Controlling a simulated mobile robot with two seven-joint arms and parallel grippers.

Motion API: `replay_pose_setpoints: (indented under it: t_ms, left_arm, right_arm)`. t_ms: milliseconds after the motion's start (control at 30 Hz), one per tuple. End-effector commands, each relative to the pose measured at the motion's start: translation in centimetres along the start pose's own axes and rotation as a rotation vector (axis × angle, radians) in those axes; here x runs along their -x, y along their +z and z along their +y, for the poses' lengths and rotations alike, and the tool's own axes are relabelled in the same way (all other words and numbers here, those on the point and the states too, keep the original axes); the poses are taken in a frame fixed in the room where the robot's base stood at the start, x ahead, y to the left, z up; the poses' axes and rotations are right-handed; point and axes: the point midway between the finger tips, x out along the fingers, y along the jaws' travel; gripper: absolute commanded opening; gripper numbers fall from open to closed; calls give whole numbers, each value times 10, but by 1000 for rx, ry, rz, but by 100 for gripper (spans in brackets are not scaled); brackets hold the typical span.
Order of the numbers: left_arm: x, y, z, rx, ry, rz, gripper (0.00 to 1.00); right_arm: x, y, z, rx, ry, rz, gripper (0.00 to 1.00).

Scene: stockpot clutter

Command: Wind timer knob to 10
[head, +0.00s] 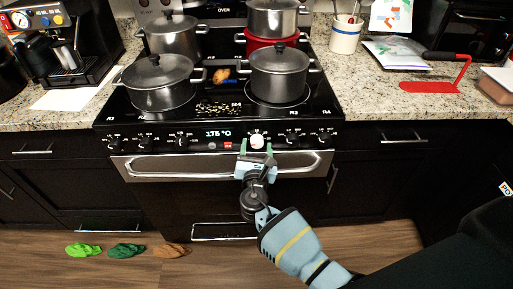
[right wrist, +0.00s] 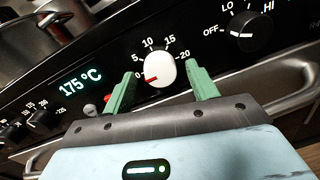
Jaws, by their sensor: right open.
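The timer knob (head: 257,141) is a white round knob on the stove's front panel, right of the lit 175 °C display. In the right wrist view the knob (right wrist: 160,70) has a red pointer mark aimed at the lower left, near the 0 of its printed 0 to 20 scale. The 10 is printed just above the knob. My right gripper (head: 257,149) is open, with one green finger on each side of the knob. In the right wrist view the gripper (right wrist: 161,78) shows gaps between both fingers and the knob. My left gripper is out of view.
Black burner knobs (head: 324,137) flank the timer on the panel. The oven handle (head: 180,164) runs just below it. Several dark pots, such as the front right pot (head: 279,75), stand on the stove. A red tool (head: 432,86) lies on the right counter.

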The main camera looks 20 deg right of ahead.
Motion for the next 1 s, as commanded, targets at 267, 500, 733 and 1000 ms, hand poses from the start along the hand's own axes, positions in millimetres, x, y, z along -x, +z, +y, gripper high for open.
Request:
replay_pose_setpoints:
  t_ms: [267, 500, 733, 1000]
  left_arm:
    - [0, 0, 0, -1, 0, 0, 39]
    - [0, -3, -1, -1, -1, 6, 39]
    - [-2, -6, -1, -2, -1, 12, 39]
    - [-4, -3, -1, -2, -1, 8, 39]
  right_arm:
    - [-4, 0, 0, -1, -1, 0, 58]
    - [-4, 0, 0, 0, -1, 0, 35]
    - [-4, 0, 0, -1, -1, 0, 14]
    - [-4, -1, -1, -54, -2, 4, 14]
